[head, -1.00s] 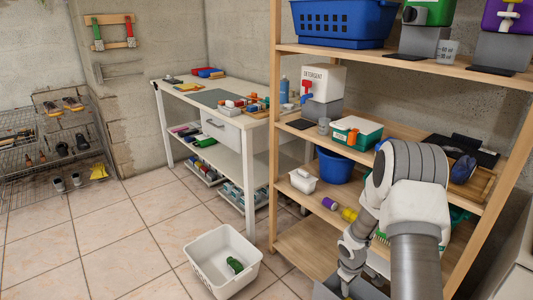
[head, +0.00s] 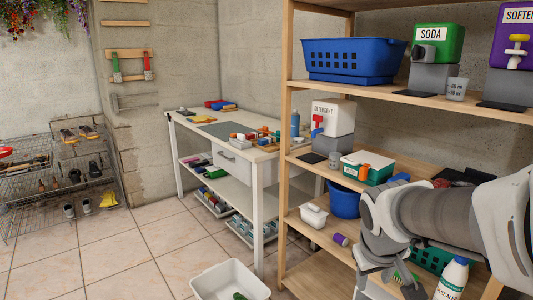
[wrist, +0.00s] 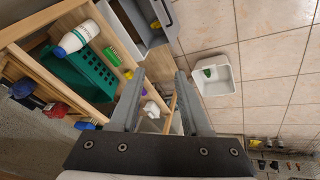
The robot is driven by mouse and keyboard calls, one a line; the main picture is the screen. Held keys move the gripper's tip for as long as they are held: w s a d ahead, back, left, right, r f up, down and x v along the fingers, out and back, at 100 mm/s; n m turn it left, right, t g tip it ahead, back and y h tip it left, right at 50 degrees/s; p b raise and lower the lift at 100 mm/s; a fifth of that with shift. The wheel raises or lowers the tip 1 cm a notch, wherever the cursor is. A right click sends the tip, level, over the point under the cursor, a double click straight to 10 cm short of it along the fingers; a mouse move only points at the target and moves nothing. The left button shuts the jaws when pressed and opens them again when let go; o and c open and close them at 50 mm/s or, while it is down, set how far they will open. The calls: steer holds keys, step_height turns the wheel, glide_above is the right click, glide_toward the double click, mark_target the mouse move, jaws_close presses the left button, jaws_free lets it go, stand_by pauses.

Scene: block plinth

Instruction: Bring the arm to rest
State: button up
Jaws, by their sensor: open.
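My gripper (wrist: 160,76) is open in the wrist view, its two grey fingers apart with nothing held between them. My arm (head: 430,215) reaches in from the right edge of the head view, in front of the shelf unit's lower right part. Its wrist end hangs low beside the lower shelf, and the fingertips are not clear there. In the wrist view the fingers point toward the shelf edge and the tiled floor.
The wooden shelf unit (head: 287,190) stands close to my arm. A white bottle (head: 453,278) and a teal basket (wrist: 86,73) are near it. A white tub (head: 228,281) with a green item (wrist: 208,71) sits on the floor. Open tiles lie left.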

steer(key=s+a+r+t+y, duration=0.1)
steer(key=s+a+r, duration=0.1)
steer(key=s, duration=0.2)
steer(key=s+a+r+m+y, duration=0.1)
steer(key=s+a+r, duration=0.1)
steer(key=s, duration=0.3)
steer(key=s+a+r+t+y, duration=0.1)
steer(key=s+a+r, duration=0.1)
steer(key=s, duration=0.2)
step_height(320, 180, up, 17)
steer(key=p, duration=1.8)
steer(key=shift+w+g+h, duration=0.25)
steer(key=shift+g+h, duration=0.05)
steer(key=shift+f, duration=0.1)
